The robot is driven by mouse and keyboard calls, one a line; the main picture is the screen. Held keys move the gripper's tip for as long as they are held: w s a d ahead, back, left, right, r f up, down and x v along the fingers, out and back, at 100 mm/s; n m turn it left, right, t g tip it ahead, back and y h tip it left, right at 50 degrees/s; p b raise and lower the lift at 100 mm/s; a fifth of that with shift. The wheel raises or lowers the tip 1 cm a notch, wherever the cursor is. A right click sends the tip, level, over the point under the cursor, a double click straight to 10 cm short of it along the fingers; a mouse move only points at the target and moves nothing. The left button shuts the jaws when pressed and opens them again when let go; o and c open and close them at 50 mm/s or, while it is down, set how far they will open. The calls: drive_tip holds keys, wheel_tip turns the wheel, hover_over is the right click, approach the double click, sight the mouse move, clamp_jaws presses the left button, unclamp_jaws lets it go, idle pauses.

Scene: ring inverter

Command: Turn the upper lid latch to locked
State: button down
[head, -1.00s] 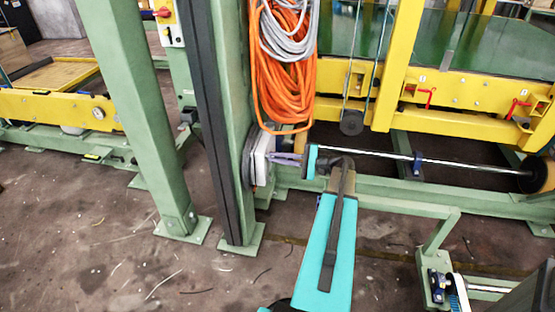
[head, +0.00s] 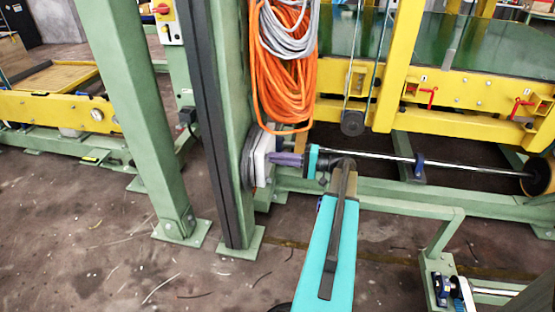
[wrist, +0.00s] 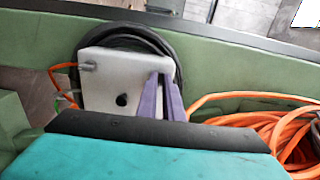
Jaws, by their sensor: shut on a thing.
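The white box lid (head: 264,155) is on the side of the green post, low down in the head view. In the wrist view the lid (wrist: 110,72) shows its face with a black round spot in it and a small grey latch (wrist: 88,66) near its left edge. My gripper (head: 274,158) reaches the lid from the right. In the wrist view its purple fingers (wrist: 163,80) are close together at the lid's right edge, the side towards the orange cable. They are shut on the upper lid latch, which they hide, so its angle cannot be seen.
A coil of orange cable (head: 281,85) hangs on the post just above the box and also shows in the wrist view (wrist: 255,115). Black hose (wrist: 150,42) loops behind the lid. A metal shaft (head: 385,157) and green frame rails lie to the right of my gripper.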

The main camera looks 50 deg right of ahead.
drive_tip(key=shift+s, duration=0.1)
drive_tip(key=c, duration=1.9)
unclamp_jaws()
drive_tip(key=shift+r, duration=0.1)
drive_tip(key=shift+r+p, duration=0.7)
drive_tip(key=shift+r, duration=0.8)
drive_tip(key=shift+o, duration=0.3)
drive_tip(key=shift+s+a+r, duration=0.1)
drive_tip(key=shift+r, duration=0.2)
drive_tip(key=s+a, duration=0.1)
drive_tip(key=s+a+p, duration=0.1)
drive_tip(key=s, duration=0.1)
drive_tip(key=shift+a+r, duration=0.3)
drive_tip(key=shift+c, duration=0.3)
drive_tip(key=s+a+p, duration=0.1)
drive_tip(key=s+a, duration=0.6)
drive_tip(key=s, duration=0.2)
drive_tip(key=shift+a+r+p, duration=0.2)
drive_tip(key=shift+r+p, duration=0.1)
drive_tip(key=shift+p, duration=0.1)
